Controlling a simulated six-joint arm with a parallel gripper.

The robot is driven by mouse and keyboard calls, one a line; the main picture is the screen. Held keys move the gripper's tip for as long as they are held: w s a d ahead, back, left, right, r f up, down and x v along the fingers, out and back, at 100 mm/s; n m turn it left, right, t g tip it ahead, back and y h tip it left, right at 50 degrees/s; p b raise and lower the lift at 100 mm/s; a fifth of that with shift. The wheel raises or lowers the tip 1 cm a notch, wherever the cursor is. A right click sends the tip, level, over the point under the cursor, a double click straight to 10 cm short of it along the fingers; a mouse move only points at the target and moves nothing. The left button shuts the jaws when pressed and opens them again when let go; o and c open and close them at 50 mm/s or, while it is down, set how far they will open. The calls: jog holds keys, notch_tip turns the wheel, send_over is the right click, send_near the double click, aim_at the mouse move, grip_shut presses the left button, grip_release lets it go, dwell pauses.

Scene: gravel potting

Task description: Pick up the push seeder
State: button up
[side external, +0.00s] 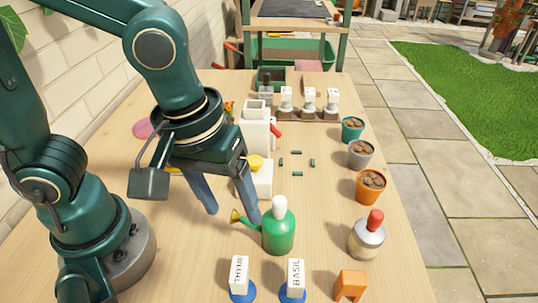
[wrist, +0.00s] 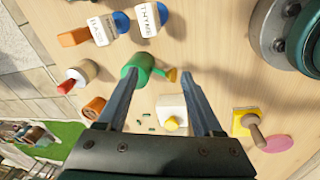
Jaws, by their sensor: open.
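My gripper (side external: 231,214) is open and empty above the table; its two fingers (wrist: 160,76) also show in the wrist view. No thing is marked as the push seeder. A white block with a yellow knob (side external: 262,181) stands just behind the fingers and may be it; in the wrist view the block (wrist: 171,104) lies between the fingers, apart from them. A yellow piece with a brown handle (wrist: 249,124) is right of the fingers in the wrist view; in the side view my gripper mostly hides it.
A green watering can (side external: 279,232) stands close to the fingers. A red-capped bottle (side external: 367,238) and an orange pot (side external: 370,188) stand to the right. THYME (side external: 239,273) and BASIL (side external: 295,273) markers stand in front. A white container (side external: 257,137) stands behind.

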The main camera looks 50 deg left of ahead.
aim_at(239, 268)
jog(key=s+d+f+n, duration=0.1)
jog(key=s+d+f+n+g, duration=0.1)
jog(key=d+f, duration=0.1)
jog(key=s+d+f+n+y, duration=0.1)
jog(key=d+f, duration=0.1)
jog(key=shift+d+g, duration=0.15)
jog(key=shift+g, duration=0.25)
jog(key=shift+f, duration=2.6)
grip_shut()
